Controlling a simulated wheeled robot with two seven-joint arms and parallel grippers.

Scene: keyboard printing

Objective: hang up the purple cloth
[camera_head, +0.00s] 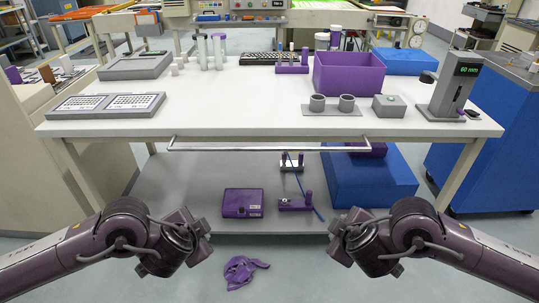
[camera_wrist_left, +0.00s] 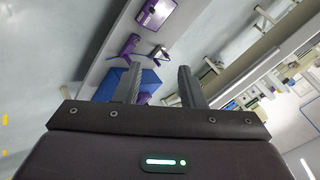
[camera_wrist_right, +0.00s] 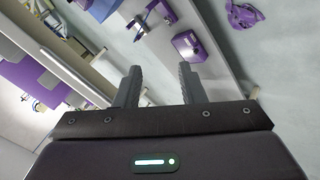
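The purple cloth (camera_head: 241,271) lies crumpled on the grey floor in front of the table's lower shelf. It also shows at the top right of the right wrist view (camera_wrist_right: 244,14). A metal rail (camera_head: 268,148) runs along the table's front edge, with nothing hung on it. In the left wrist view my left gripper (camera_wrist_left: 159,80) is open and empty. In the right wrist view my right gripper (camera_wrist_right: 159,80) is open and empty. In the head view the two arms are to either side of the cloth, apart from it; their fingers are hard to make out there.
The lower shelf (camera_head: 190,185) holds a purple box (camera_head: 242,203), small purple fixtures and a blue box (camera_head: 370,182). Floor around the cloth is clear.

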